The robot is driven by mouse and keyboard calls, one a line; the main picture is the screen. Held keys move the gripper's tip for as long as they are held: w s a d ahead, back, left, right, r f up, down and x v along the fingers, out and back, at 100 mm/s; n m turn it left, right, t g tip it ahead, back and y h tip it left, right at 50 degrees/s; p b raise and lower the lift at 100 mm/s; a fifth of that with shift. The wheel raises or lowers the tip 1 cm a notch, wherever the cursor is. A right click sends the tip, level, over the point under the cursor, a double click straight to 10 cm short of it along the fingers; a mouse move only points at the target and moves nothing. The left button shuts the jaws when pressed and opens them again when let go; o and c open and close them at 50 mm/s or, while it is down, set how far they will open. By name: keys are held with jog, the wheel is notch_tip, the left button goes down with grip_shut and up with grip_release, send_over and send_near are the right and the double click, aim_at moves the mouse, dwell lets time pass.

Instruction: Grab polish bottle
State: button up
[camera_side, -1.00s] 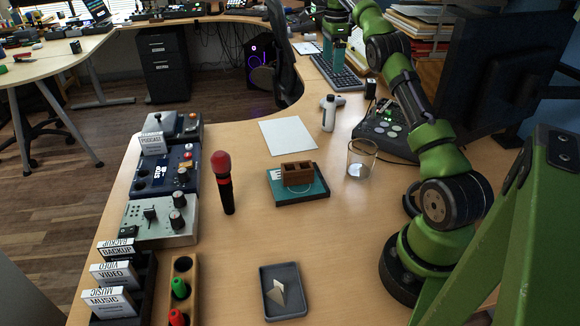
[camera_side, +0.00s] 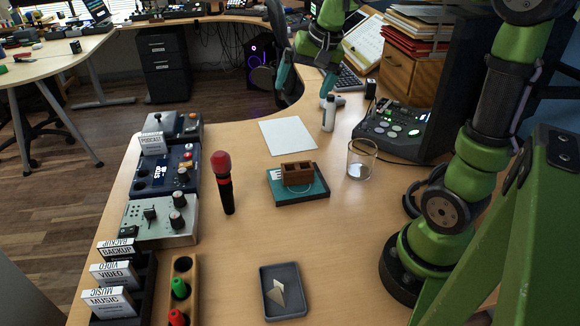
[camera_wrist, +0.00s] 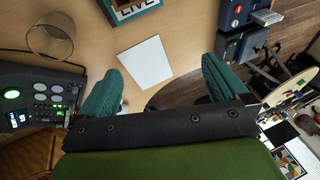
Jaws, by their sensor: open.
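The polish bottle is most likely the small pale bottle (camera_side: 329,115) with a dark cap, standing upright on the desk in the side view. My gripper (camera_side: 305,87) is open, its teal fingers pointing down, above and a little left of the bottle in the picture. The right finger's tip appears close to the bottle's top; I cannot tell whether they touch. In the wrist view my gripper (camera_wrist: 160,84) shows its fingers wide apart with nothing between them.
A white sheet (camera_side: 288,137) lies left of the bottle. A clear glass (camera_side: 361,160) and a control panel with lit buttons (camera_side: 397,128) stand to its right. A brown block (camera_side: 297,174) sits on a teal box nearer the camera.

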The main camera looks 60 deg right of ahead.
jog(key=s+a+n+t, duration=0.1)
jog(key=s+a, duration=0.3)
jog(key=s+a+f+n+t+y, duration=0.1)
jog(key=s+a+n, duration=0.1)
jog(key=s+a, duration=0.2)
jog(key=s+a+n, duration=0.2)
jog(key=s+a, duration=0.2)
jog(key=a, duration=0.2)
jog(key=shift+s+f+t+y, duration=0.25)
jog(key=shift+s+t+y, duration=0.05)
jog(key=shift+t, duration=0.1)
jog(key=shift+c, duration=0.2)
jog(key=shift+a+r+n, duration=0.15)
jog(key=shift+r+n, duration=0.15)
jog(key=shift+r, duration=0.05)
jog(key=shift+c, duration=1.1)
jog(key=shift+s+a, duration=0.1)
jog(key=shift+c, duration=1.1)
